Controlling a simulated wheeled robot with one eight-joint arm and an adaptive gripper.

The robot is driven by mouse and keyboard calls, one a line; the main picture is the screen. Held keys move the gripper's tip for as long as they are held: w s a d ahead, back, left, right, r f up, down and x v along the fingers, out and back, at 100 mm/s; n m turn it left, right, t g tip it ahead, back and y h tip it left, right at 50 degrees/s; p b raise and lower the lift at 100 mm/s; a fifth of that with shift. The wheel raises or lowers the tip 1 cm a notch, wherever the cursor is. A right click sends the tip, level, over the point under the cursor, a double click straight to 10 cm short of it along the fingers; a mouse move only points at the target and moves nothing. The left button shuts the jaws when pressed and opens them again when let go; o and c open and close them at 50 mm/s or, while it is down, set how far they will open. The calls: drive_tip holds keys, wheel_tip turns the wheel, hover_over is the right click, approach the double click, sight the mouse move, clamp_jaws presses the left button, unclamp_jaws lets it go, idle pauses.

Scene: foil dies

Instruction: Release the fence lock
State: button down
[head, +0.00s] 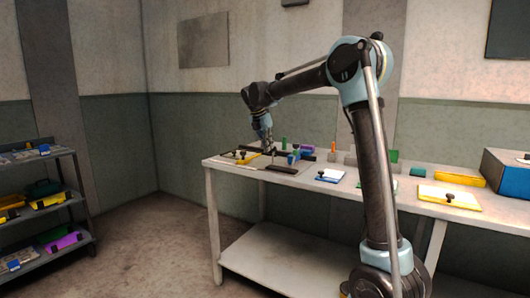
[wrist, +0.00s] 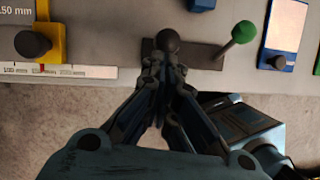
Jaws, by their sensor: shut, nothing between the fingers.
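My gripper (wrist: 166,72) is shut and empty, pointing down at the table's edge in the wrist view. Its fingertips overlap a dark ball knob (wrist: 168,40) in the picture; I cannot tell whether they touch it. The knob stands at a flat dark bar (wrist: 205,56). A lever with a green ball end (wrist: 243,32) reaches over the bar's right end. Which of these is the fence lock I cannot tell. In the head view my gripper (head: 267,146) hangs low over the table's left end, with the dark bar (head: 281,169) in front of it.
A yellow piece with a black knob (wrist: 33,44) and a white scale (wrist: 60,72) lie left. A blue-framed card with a dark knob (wrist: 285,30) lies right. The table (head: 310,182) also carries a yellow-framed board (head: 450,198) and a blue box (head: 505,173). A shelf (head: 75,212) stands left.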

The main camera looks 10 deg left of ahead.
drive_tip(key=shift+w+d+r+g+y, duration=0.1)
drive_tip(key=shift+w+d+g+y, duration=0.2)
drive_tip(key=shift+w+g, duration=0.4)
drive_tip(key=shift+w+d+r+g+y, duration=0.15)
drive_tip(key=shift+w+d+g, duration=0.25)
drive_tip(key=shift+w, duration=0.55)
drive_tip(key=shift+f, duration=0.1)
wheel_tip(320, 180, up, 12)
drive_tip(key=s+a, duration=0.2)
drive_tip(key=shift+s+a+r, duration=0.15)
drive_tip(key=shift+a+r, duration=0.1)
drive_tip(key=shift+a, duration=0.15)
